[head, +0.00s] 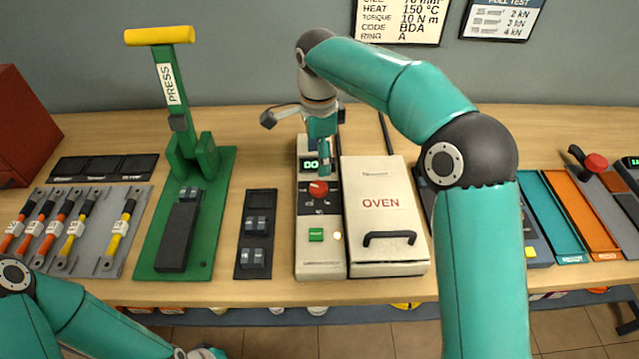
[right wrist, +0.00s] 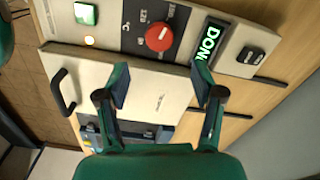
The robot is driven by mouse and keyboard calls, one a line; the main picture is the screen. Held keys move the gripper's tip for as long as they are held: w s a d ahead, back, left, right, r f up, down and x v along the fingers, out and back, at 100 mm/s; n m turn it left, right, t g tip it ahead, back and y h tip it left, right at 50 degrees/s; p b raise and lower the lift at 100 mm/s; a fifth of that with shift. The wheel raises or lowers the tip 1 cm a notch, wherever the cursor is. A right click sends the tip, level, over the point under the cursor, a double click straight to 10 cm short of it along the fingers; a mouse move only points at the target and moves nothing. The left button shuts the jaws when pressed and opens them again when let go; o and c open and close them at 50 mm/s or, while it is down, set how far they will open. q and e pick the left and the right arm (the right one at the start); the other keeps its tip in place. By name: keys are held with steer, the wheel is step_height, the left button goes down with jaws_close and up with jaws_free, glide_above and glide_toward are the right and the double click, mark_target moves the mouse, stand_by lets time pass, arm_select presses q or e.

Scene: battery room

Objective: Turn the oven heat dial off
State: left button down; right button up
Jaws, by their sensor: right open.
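The red heat dial (head: 318,189) sits on the dark panel of the oven's control unit, and it also shows in the right wrist view (right wrist: 159,38). Small markings surround it; I cannot tell surely which one it points to. My right gripper (head: 325,160) is above the control unit, near the dial and display. In the right wrist view its fingers (right wrist: 160,82) are spread and empty, with the dial beyond them and apart from them. The display (right wrist: 207,42) shows green letters starting "DON", partly hidden by a finger. My left gripper (head: 203,353) barely shows at the bottom edge.
The white oven lid (head: 385,195) with its black handle is right of the controls. A green press (head: 188,155) stands left.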

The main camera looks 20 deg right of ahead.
mark_target(319, 187)
step_height(319, 187, down, 9)
steer(key=shift+f, duration=0.1)
steer(key=shift+c, duration=0.3)
steer(key=c, duration=1.1)
steer(key=shift+d, duration=0.1)
